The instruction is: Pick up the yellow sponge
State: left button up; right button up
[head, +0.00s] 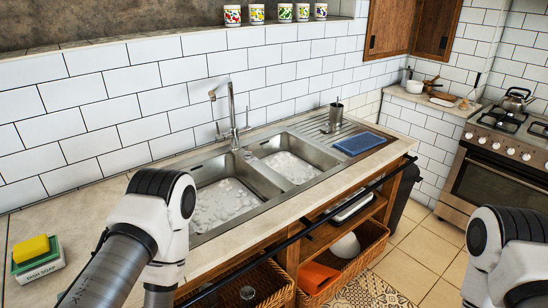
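The yellow sponge (30,249) lies at the far left end of the countertop, near the left edge of the head view. It rests on a green layer (17,267) on top of a small white block with dark lettering (40,272). Parts of my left arm show to the right of the sponge, with clear counter between them. Parts of my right arm show at the lower right, far from the sponge. Neither gripper is in view, so I cannot see their fingers.
A double sink (222,208) with a tall faucet (232,115) is set in the counter (90,205). A blue cloth-like item (359,143) and a metal cup (336,112) are on its drainboard. A dark rail (305,230) runs along the front. Baskets (262,285) sit below.

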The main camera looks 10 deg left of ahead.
aim_at(26, 252)
jog(key=u, duration=2)
